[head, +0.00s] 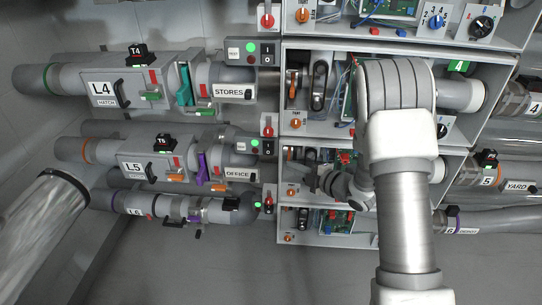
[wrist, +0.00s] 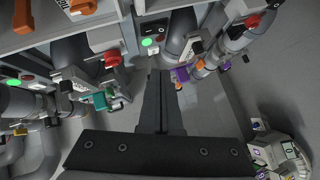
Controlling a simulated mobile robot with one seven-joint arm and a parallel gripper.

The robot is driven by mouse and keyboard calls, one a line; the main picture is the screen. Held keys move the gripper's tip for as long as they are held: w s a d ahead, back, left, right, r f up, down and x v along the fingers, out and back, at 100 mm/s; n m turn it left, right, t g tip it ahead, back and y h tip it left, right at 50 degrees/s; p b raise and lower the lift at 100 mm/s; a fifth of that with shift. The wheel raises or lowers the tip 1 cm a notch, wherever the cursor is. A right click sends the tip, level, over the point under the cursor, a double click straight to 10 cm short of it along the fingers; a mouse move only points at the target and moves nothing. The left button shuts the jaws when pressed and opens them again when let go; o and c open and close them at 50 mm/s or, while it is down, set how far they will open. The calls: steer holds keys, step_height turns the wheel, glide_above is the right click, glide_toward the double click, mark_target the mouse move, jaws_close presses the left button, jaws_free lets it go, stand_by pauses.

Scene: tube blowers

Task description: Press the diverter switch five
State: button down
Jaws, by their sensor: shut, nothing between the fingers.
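No label reading "diverter" is legible, so I cannot tell which control is the diverter switch five. In the head view, row L5 has a pipe with an L5 plate (head: 136,167) and a black T5 unit (head: 162,143). At its right end is a small panel with a lit green lamp (head: 256,143) and a dark rocker switch (head: 268,147). My gripper (head: 309,178) is at the fifth-row cabinet, right of that panel, partly blending with dark parts. In the wrist view, my gripper's fingers (wrist: 160,76) are together and empty, below a panel with a green lamp (wrist: 147,42).
Row L4 (head: 103,92) lies above, with its own rocker panel (head: 267,54). Row L6 (head: 136,209) lies below. Open cabinets with knobs and wiring surround my arm. A thick grey pipe (head: 40,225) stands at lower left. Bare floor (head: 150,265) shows below the pipes.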

steer(key=b, duration=0.2)
glide_toward(266, 153)
steer(key=shift+x, duration=3)
steer(key=shift+a+r, duration=0.1)
steer(key=shift+r, duration=0.1)
steer(key=shift+f+b, duration=0.15)
steer(key=shift+b, duration=0.35)
